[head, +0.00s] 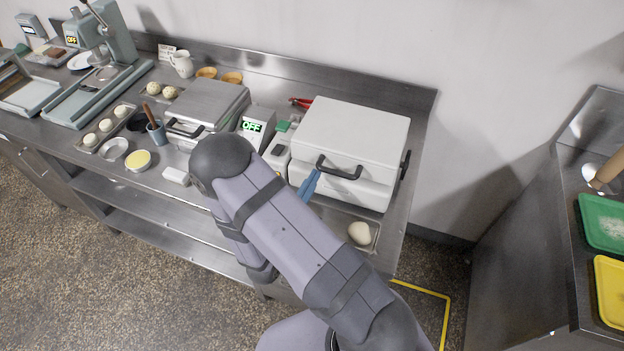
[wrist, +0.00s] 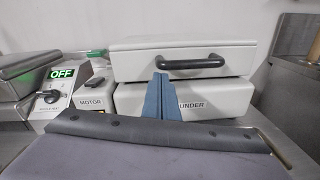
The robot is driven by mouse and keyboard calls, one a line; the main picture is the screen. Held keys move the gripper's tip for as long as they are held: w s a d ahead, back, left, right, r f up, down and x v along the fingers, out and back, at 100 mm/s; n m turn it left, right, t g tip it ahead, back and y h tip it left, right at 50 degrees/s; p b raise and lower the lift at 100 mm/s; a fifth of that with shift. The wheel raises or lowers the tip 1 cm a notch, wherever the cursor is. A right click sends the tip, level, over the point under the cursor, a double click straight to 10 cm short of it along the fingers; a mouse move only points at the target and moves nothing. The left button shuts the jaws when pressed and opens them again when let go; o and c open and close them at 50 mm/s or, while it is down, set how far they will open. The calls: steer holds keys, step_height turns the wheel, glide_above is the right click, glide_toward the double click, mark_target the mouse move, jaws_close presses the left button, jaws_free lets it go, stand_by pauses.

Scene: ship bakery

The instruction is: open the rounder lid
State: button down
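The rounder is a white box with a lid (head: 355,130) that is down on its body (head: 352,190). In the wrist view, the lid (wrist: 200,62) shows above a body (wrist: 225,102) with a partly hidden label ending in "UNDER". A black bar handle (head: 342,174) runs across the lid's front, also seen in the wrist view (wrist: 190,64). My gripper (head: 316,173), with blue fingers, is in front of the rounder near the handle's left end. In the wrist view, the fingertips (wrist: 160,76) are together, just below that end, with nothing seen between them. Contact with the handle cannot be told.
A motor control box (wrist: 93,97) and an OFF display unit (head: 254,126) stand left of the rounder. A hinged grey press (head: 207,105) is further left. A tray with a dough ball (head: 360,233) lies in front of the rounder. A wall is behind.

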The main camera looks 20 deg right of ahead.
steer(key=shift+r, duration=0.15)
steer(key=w+d+r+g+y+p, duration=0.1)
steer(key=w+d+r+p, duration=0.2)
steer(key=r, duration=0.5)
steer(key=w+d+r+p, duration=0.2)
steer(key=d+r+p, duration=0.15)
steer(key=r, duration=0.35)
steer(key=w+d+r+g+y+p, duration=0.1)
steer(key=w+d+r+p, duration=0.15)
steer(key=r, duration=0.55)
steer(key=w+d+r+g+y+p, duration=0.1)
steer(key=w+d+r, duration=0.3)
steer(key=w+d, duration=0.7)
steer(key=shift+w+d+r+p, duration=0.25)
steer(key=shift+w+d+p, duration=0.1)
steer(key=shift+w+p, duration=0.65)
steer(key=shift+w, duration=0.1)
step_height(320, 180, up, 12)
steer(key=a, duration=0.1)
steer(key=shift+a+f+b, duration=0.25)
steer(key=shift+a+b, duration=0.1)
